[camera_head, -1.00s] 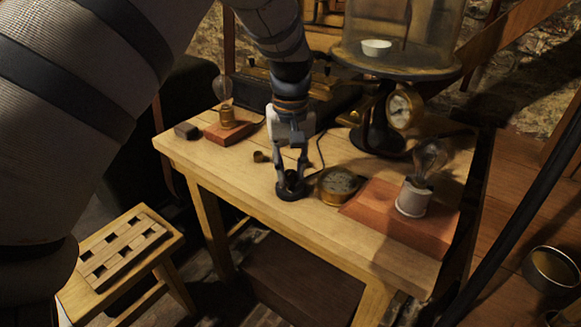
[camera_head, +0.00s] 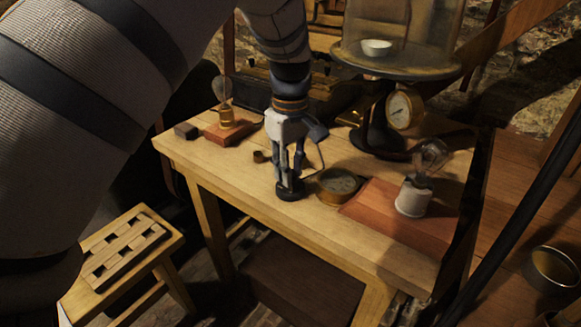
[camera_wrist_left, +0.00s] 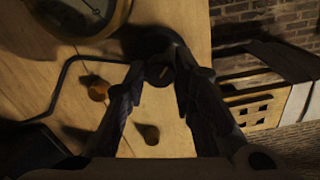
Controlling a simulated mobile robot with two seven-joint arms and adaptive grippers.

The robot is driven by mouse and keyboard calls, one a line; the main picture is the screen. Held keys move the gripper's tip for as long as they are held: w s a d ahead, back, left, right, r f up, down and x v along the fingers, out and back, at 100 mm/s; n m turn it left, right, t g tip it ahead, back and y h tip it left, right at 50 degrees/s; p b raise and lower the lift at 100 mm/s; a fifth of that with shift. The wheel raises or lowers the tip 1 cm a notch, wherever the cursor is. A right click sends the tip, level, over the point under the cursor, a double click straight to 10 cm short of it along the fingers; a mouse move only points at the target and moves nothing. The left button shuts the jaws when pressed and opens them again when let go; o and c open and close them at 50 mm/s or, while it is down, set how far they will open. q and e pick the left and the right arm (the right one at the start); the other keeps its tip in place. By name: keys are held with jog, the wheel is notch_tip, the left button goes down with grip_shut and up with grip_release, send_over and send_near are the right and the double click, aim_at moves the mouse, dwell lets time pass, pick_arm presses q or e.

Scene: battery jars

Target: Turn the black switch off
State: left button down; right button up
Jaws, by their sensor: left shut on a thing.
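The black switch (camera_head: 290,193) is a round black base near the front edge of the wooden table, left of a brass gauge. My left gripper (camera_head: 289,182) points down over it, its fingers closed around the switch's knob. The fingers hide most of the knob. In the left wrist view the dark switch (camera_wrist_left: 150,42) shows beyond the fingertips, and a small light mark shows between them where the left gripper (camera_wrist_left: 163,74) meets it. I cannot make out the knob's setting. My right gripper is not in view.
The brass gauge (camera_head: 338,183) sits close to the right of the gripper. A bulb (camera_head: 428,156) in a white socket stands on a red-brown board (camera_head: 375,203) farther right. A small bulb stand (camera_head: 227,123) is at the back left. The front table edge is clear.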

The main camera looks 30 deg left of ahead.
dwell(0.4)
pick_arm(q)
jog(key=c, duration=1.3)
grip_release()
jog(key=shift+c, duration=0.2)
notch_tip(320, 180, up, 12)
